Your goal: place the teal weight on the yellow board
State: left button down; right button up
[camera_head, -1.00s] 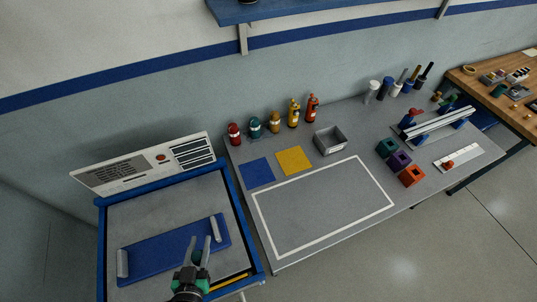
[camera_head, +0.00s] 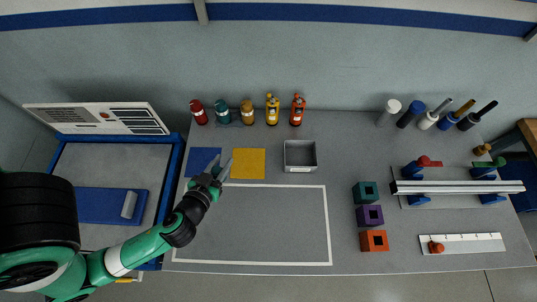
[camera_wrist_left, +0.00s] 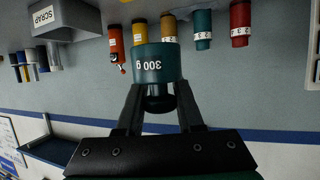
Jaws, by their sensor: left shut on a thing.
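The teal weight (camera_wrist_left: 158,66), marked 300 g, is between the fingers of my left gripper (camera_wrist_left: 155,100), which is shut on it in the left wrist view. In the head view my left gripper (camera_head: 222,168) is over the grey bench, near the border between the blue board and the yellow board (camera_head: 249,163). The weight is hard to make out there among the fingers. The yellow board is a flat square and its visible face is bare. My right gripper is not in view.
The blue board (camera_head: 200,160) lies left of the yellow one. Several bottles and canisters, including a teal one (camera_head: 222,112), stand behind. A grey scrap bin (camera_head: 300,156) is to the right. The white-outlined area (camera_head: 260,225) is clear. Coloured cubes (camera_head: 370,216) stand further right.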

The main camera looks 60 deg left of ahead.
pick_arm(q)
jog(key=s, duration=0.2)
jog(key=b, duration=0.3)
send_over(251, 156)
jog(key=s, duration=0.1)
jog(key=f, duration=0.9)
jog(key=shift+s+d+f, duration=0.1)
jog(key=shift+d+f, duration=0.05)
jog(key=shift+d, duration=0.05)
jog(key=shift+w+a+f, duration=0.1)
jog(key=shift+w+f, duration=0.1)
jog(key=shift+w, duration=0.1)
jog(key=f, duration=0.2)
jog(key=f+b, duration=0.1)
jog(key=shift+w+a+f, duration=0.1)
jog(key=shift+w+f, duration=0.1)
jog(key=shift+f, duration=0.2)
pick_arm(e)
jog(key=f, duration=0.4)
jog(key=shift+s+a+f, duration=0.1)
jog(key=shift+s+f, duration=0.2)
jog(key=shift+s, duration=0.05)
